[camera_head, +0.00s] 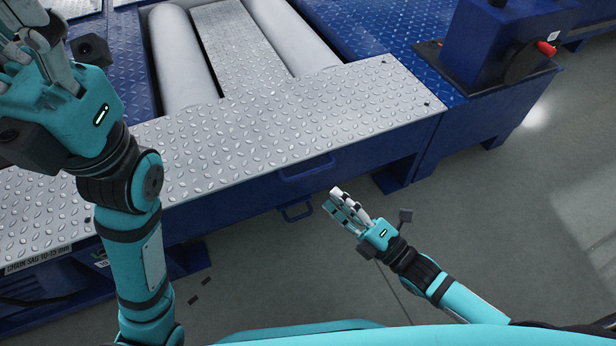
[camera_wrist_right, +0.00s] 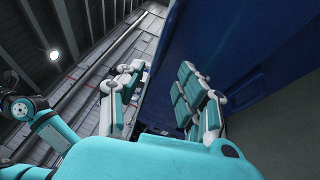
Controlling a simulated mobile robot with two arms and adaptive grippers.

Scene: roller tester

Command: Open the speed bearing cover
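A silver tread-plate cover (camera_head: 270,125) lies flat and closed across the front of the blue roller tester in the head view. I cannot tell for sure that it is the speed bearing cover. A blue handle (camera_head: 307,168) is on the front face below its edge, and a second blue handle (camera_head: 296,211) sits lower. My right gripper (camera_head: 333,199) is open and empty in front of these handles, touching neither. Its spread fingers show in the right wrist view (camera_wrist_right: 158,85), with a blue panel beside them. My left gripper (camera_head: 38,38) is raised over the plate at the upper left, partly cut off.
Two grey rollers (camera_head: 183,55) lie behind the plate with a tread strip between them. A blue housing (camera_head: 505,40) with a red knob (camera_head: 546,48) stands at the upper right. The grey floor (camera_head: 480,230) at the right is clear.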

